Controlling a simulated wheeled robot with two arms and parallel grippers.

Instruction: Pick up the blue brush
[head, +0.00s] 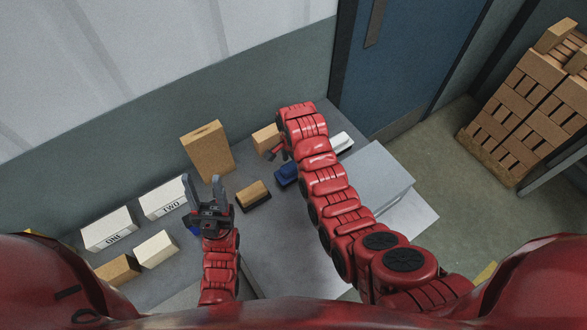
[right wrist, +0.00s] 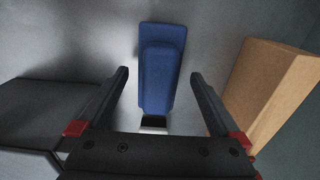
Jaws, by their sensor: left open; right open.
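The blue brush (head: 286,174) lies on the grey table, partly hidden by my right arm in the head view. In the right wrist view the blue brush (right wrist: 161,62) points away from me, with its near end between the fingers of my right gripper (right wrist: 160,76). That gripper is open, with a gap on both sides of the brush and no visible contact. In the head view the right gripper (head: 274,153) is mostly hidden by its own arm. My left gripper (head: 203,182) is open and empty, raised over the table's left part.
A tan brick (head: 266,138) lies close by; a tan block also stands right of the fingers in the wrist view (right wrist: 270,90). A tan-topped dark brush (head: 253,195), a tall brown block (head: 207,150), labelled white boxes (head: 109,229) and a grey box (head: 372,175) are around.

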